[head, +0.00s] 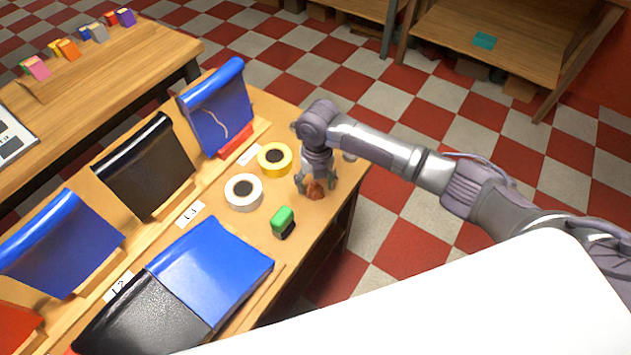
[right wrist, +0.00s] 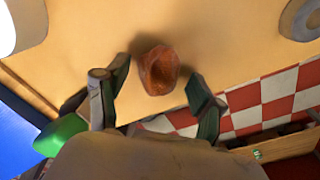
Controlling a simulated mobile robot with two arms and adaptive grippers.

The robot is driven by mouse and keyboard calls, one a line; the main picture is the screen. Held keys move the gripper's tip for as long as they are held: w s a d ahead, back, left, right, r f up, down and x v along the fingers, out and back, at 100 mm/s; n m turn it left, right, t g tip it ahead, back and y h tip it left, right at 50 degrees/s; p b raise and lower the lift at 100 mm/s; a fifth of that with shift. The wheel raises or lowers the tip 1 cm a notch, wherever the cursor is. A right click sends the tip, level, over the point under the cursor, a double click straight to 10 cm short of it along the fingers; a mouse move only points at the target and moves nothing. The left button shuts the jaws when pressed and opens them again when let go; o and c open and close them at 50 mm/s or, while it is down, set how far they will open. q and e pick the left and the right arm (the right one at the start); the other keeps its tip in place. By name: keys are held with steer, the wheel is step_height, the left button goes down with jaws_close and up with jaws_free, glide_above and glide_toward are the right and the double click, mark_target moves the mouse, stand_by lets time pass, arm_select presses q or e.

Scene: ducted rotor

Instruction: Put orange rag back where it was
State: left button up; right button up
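The orange rag (head: 316,190) is a small crumpled orange-brown bundle on the wooden table, near its right edge. It also shows in the right wrist view (right wrist: 160,71), lying on the bare tabletop. My right gripper (head: 316,183) points down over the rag and partly hides it in the head view. In the right wrist view its two fingers (right wrist: 158,88) are spread, with a gap between each finger and the rag. My left gripper is not in view.
A white tape roll (head: 232,203), a yellow tape roll (head: 263,164) and a green-and-black block (head: 282,218) stand left of the gripper. A blue folded piece (head: 215,265) lies in front. Blue and black pieces lean in labelled slots (head: 190,214). The table edge is close on the right.

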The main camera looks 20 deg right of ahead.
steer(key=shift+o, duration=0.3)
steer(key=shift+r, duration=0.25)
step_height(320, 180, up, 12)
steer(key=shift+w+d, duration=0.15)
steer(key=shift+d, duration=0.05)
